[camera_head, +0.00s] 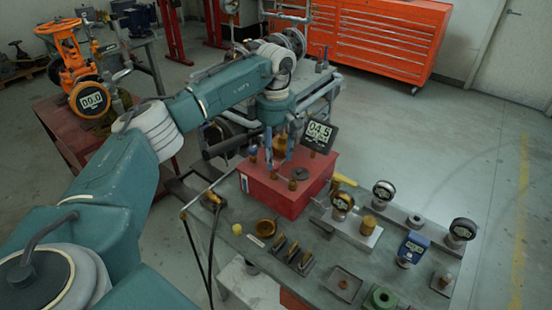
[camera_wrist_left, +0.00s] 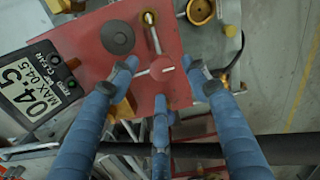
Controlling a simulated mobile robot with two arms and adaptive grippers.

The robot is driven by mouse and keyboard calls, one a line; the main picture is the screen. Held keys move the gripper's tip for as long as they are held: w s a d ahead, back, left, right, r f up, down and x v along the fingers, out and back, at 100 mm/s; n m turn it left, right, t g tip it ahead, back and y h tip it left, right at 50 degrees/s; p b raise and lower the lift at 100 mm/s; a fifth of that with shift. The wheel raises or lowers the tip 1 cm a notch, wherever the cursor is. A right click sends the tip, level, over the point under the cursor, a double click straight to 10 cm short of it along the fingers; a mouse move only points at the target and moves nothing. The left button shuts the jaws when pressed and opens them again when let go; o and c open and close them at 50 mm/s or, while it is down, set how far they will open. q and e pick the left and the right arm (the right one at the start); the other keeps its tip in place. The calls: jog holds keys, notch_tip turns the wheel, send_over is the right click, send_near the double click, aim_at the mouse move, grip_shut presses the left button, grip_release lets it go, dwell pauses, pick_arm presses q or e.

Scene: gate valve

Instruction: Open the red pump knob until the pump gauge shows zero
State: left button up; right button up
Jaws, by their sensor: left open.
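The pump is a red box (camera_head: 318,188) on the workbench, and its red top shows in the left wrist view (camera_wrist_left: 88,62). The pump gauge (camera_head: 319,135) stands behind it and reads 04.5; in the left wrist view (camera_wrist_left: 35,88) it reads 04.5 with MAX 04.5. The blue fingers are spread and open, pointing down over the box (camera_head: 279,147). I cannot tell whether any finger touches the knob. My right gripper is not in view.
Several small gauges, including one dial gauge (camera_head: 384,190), stand at the right of the bench (camera_head: 325,256). A brass dish (camera_head: 265,228) lies in front of the box. An orange valve (camera_head: 72,62) stands at the left. Floor at right (camera_head: 490,165) is clear.

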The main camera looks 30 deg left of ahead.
aim_at(275, 165)
pick_arm(q)
jog(key=shift+f, duration=0.7)
jog(key=shift+s+f, duration=0.15)
jog(key=shift+f, duration=0.55)
jog(key=shift+f, duration=0.1)
jog(key=shift+c, duration=0.2)
jog(key=c, duration=1.1)
